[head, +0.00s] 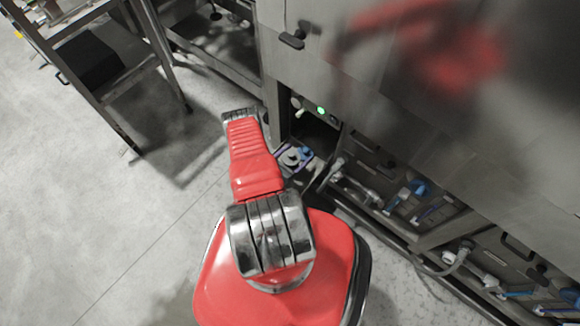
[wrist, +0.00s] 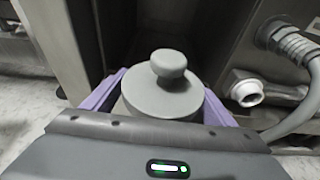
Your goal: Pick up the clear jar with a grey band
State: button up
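A round grey lidded vessel with a knob on top (wrist: 160,97) stands between the fingers of my gripper (wrist: 165,98) in the wrist view. Its lower body is hidden by my gripper housing, so I cannot make out clear walls or a band. One purple finger is on its left and one on its right, close to its sides; I cannot tell whether they press on it. In the head view the grey round top (head: 291,157) shows small beside my red arm, with purple finger parts of my gripper (head: 292,158) around it.
A grey ribbed hose (wrist: 297,48) and a pale pipe end (wrist: 248,93) are close on the right in the wrist view. The machine's metal wall (head: 400,110) and low trays with fittings (head: 400,205) fill the right. A metal stand (head: 110,70) is upper left; open floor lies left.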

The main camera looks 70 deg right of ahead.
jog(key=shift+a, duration=0.15)
jog(key=v, duration=1.3)
jog(key=shift+a+r, duration=0.25)
dwell(0.3)
jog(key=shift+c, duration=0.5)
